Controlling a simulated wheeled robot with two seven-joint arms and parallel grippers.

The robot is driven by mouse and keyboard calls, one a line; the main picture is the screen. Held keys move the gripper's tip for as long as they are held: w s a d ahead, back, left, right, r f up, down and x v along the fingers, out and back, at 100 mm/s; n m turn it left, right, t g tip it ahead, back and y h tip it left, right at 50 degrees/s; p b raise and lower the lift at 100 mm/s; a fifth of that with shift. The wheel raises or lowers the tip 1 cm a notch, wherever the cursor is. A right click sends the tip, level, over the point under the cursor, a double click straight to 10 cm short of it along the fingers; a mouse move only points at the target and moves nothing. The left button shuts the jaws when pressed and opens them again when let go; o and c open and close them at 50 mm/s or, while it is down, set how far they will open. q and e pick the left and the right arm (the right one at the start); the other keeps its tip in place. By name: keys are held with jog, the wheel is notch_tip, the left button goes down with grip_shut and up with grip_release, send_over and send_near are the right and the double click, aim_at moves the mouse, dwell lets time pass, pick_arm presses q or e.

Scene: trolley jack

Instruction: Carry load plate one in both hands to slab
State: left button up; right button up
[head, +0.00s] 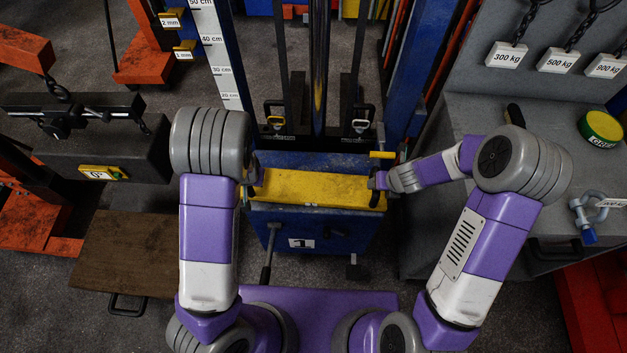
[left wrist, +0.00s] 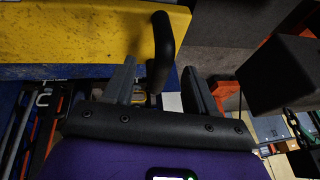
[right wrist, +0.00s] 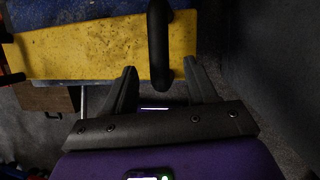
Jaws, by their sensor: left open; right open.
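A yellow plate (head: 315,188), which I take as load plate one, lies level on a blue block at the middle of the head view. A black handle stands at each end of it. My left gripper (head: 254,186) is at its left end, fingers open; in the left wrist view the black handle (left wrist: 162,40) shows between the fingertips (left wrist: 160,80). My right gripper (head: 376,182) is at the right end; in the right wrist view its open fingertips (right wrist: 162,72) are either side of the other handle (right wrist: 157,40). I cannot tell whether fingers touch the handles. I cannot tell which thing is the slab.
The blue block (head: 315,230) stands between blue uprights with a scale (head: 215,50). A dark block (head: 100,150) hangs at left above a brown board (head: 125,245) on the floor. A grey bench (head: 540,130) with a green-yellow tin (head: 601,128) and shackle (head: 590,207) stands at right.

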pick_arm(q)
jog(key=shift+w+r, duration=0.5)
jog(key=shift+w, duration=0.3)
pick_arm(e)
jog(key=shift+w+r+m, duration=0.35)
jog(key=shift+w+m, duration=0.45)
pick_arm(q)
jog(key=shift+a, duration=0.1)
jog(key=shift+s, duration=0.1)
pick_arm(e)
jog(key=shift+s, duration=0.1)
pick_arm(q)
jog(key=shift+f, duration=0.25)
pick_arm(e)
jog(key=shift+f, duration=0.25)
pick_arm(q)
jog(key=shift+w+x, duration=0.15)
jog(key=shift+x, duration=1.65)
jog(key=shift+w+x, duration=0.1)
jog(key=shift+x, duration=1.75)
pick_arm(e)
jog(key=shift+w+x, duration=0.2)
jog(key=shift+x, duration=3.4)
pick_arm(q)
jog(key=shift+r, duration=0.15)
pick_arm(e)
jog(key=shift+r, duration=0.1)
